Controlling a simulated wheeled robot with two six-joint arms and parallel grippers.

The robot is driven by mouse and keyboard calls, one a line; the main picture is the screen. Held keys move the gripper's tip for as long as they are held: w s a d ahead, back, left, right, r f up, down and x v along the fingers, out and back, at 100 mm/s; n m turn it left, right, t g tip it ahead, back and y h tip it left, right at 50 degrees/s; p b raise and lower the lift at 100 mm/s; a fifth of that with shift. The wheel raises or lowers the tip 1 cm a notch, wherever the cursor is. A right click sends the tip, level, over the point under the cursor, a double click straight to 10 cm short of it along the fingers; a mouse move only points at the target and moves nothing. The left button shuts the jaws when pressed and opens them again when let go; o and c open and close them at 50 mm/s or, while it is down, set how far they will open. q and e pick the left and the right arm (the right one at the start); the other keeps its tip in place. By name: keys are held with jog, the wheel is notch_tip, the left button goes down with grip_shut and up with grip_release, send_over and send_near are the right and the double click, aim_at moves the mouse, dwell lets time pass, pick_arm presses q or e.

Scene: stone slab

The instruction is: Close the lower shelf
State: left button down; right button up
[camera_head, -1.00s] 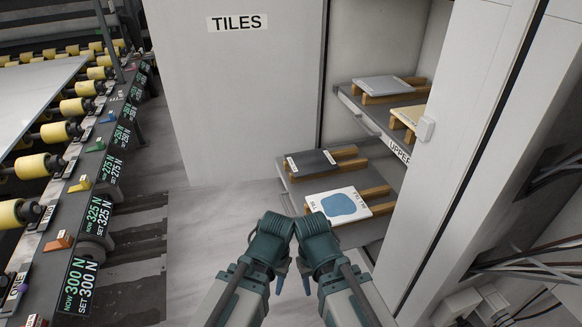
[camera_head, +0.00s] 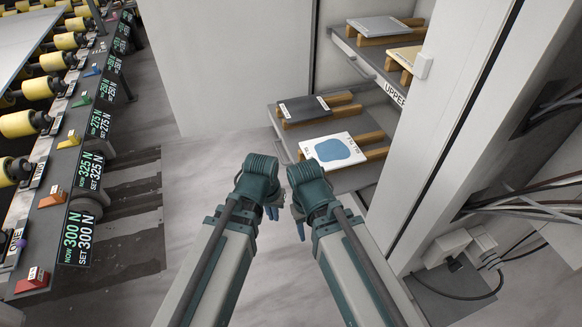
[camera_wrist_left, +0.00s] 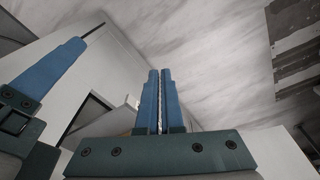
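The lower shelf (camera_head: 278,128) is pulled out of the white cabinet, its grey deck projecting over the floor. It bears a dark tile (camera_head: 305,109) and a white tile with a blue patch (camera_head: 308,143) on wooden supports. My left gripper (camera_head: 271,213) points down in front of the lower shelf's front edge, apart from it. Its two blue fingers are together and empty in the left wrist view (camera_wrist_left: 161,100). My right gripper (camera_head: 300,229) is beside it, also pointing down; whether it is open is unclear. A blue finger of it shows in the left wrist view (camera_wrist_left: 50,70).
The upper shelf (camera_head: 365,66), labelled UPPER, sits above and behind, with tiles on it. A white cabinet side panel (camera_head: 450,110) stands right of the shelves. A roller line with force displays (camera_head: 75,190) runs along the left. Floor between is clear.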

pick_arm(q)
jog(key=w+f+n+t+h+b, duration=0.1)
jog(key=w+n+t+h+b, duration=0.3)
jog(key=w, duration=0.9)
jog(key=w+d+f+b, duration=0.6)
jog(key=d+f+b, duration=0.1)
jog(key=f, duration=0.1)
jog(key=shift+d+n+t+y+b, duration=0.2)
jog(key=shift+n+t+y+b, duration=0.1)
jog(key=shift+t+y, duration=0.1)
pick_arm(e)
notch_tip(320, 180, down, 13)
pick_arm(q)
jog(key=shift+w+d, duration=0.1)
jog(key=shift+w, duration=0.05)
